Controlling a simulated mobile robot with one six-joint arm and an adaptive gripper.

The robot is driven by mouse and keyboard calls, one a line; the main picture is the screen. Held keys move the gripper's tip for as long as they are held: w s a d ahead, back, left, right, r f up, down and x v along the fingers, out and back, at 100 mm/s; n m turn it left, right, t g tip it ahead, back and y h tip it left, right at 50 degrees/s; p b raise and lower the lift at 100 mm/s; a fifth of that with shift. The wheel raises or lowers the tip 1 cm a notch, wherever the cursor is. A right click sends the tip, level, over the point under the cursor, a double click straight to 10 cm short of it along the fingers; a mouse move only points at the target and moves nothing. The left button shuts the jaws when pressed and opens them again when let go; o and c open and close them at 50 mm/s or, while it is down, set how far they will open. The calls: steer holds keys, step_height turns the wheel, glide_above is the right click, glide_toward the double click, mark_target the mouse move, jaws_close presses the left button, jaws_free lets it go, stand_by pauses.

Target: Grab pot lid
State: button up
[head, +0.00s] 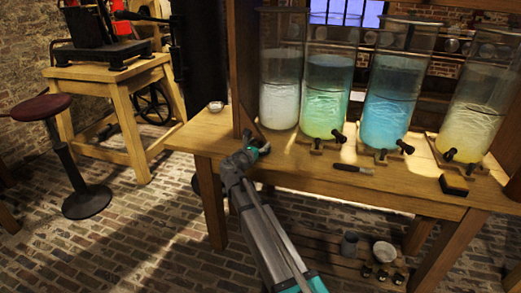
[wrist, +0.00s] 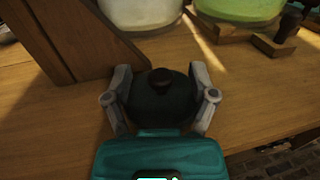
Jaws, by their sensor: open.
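A dark green round pot lid with a black knob (wrist: 160,79) sits on the wooden table, seen from above in the middle of the wrist view. My gripper (wrist: 160,73) is open, with one grey finger on the left and one on the right of the lid. The fingers are close to its rim; I cannot tell whether they touch it. In the head view my gripper (head: 252,152) is low at the table's front edge, below the left jars, and the arm mostly hides the lid.
Several glass jars of coloured liquid, such as the white one (head: 280,95) and the green one (head: 328,98), stand behind on the wooden table (head: 210,135). A wooden post (wrist: 75,35) rises just behind and left of the lid. A dark-handled tool (head: 353,169) lies to the right.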

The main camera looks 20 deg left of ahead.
steer(key=shift+w, duration=0.3)
steer(key=shift+c, duration=0.2)
jaws_close()
stand_by(0.3)
